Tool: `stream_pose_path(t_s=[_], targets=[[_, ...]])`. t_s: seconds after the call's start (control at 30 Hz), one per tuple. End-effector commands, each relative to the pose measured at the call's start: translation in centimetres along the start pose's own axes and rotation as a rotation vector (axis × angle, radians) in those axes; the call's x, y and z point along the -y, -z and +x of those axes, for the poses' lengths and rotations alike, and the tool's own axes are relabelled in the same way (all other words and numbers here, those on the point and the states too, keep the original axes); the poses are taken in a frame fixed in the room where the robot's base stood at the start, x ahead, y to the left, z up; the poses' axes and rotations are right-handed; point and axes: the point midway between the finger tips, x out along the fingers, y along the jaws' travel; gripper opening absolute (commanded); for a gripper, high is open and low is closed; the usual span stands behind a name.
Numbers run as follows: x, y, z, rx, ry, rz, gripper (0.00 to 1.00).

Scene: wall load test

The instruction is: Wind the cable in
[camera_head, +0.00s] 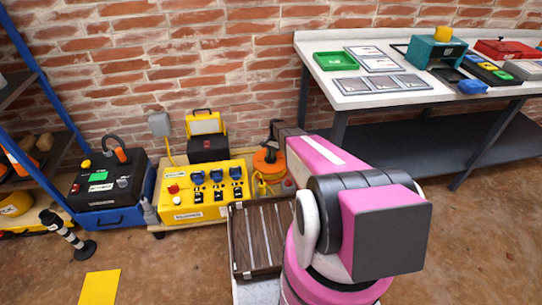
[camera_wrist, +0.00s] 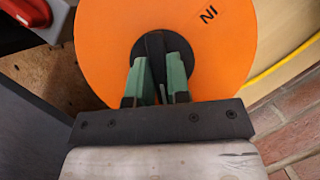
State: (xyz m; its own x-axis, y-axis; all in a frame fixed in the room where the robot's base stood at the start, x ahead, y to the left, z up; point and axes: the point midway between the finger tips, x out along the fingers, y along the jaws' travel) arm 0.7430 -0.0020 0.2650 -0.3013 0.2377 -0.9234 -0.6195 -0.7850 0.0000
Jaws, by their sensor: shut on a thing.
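The orange cable reel (camera_head: 268,163) stands on the low wooden board by the wall, right of the yellow power box. In the wrist view the reel's orange face (camera_wrist: 95,45) fills much of the picture, with a label reading "IN", upside down, near the top. My gripper (camera_wrist: 157,72) is at the reel's middle, its green fingers shut on the black hub handle (camera_wrist: 155,48). Part of the handle is hidden between the fingers. A yellow cable (camera_head: 258,186) hangs beside the reel, and a yellow strand (camera_wrist: 285,66) runs past its right side in the wrist view.
The yellow power box (camera_head: 205,193) with blue sockets stands left of the reel. A dark slatted crate (camera_head: 258,240) is in front. A workbench (camera_head: 400,98) with trays and tools stands at right.

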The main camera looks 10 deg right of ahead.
Motion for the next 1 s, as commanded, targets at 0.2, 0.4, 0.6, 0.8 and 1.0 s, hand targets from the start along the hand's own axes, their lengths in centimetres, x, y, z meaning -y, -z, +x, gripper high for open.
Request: stream_pose_path(t_s=[0.2,0.4,0.6,0.8,1.0], targets=[[0.13,0.07,-0.05,-0.001,-0.079,-0.189,0.0],[0.22,0.0,-0.03,-0.002,-0.152,-0.366,0.0],[0.22,-0.03,-0.04,-0.002,-0.226,-0.541,0.0],[0.29,-0.1,-0.02,-0.002,-0.299,-0.717,0.0],[0.3,-0.15,0.0,-0.003,-0.371,-0.892,0.0]])
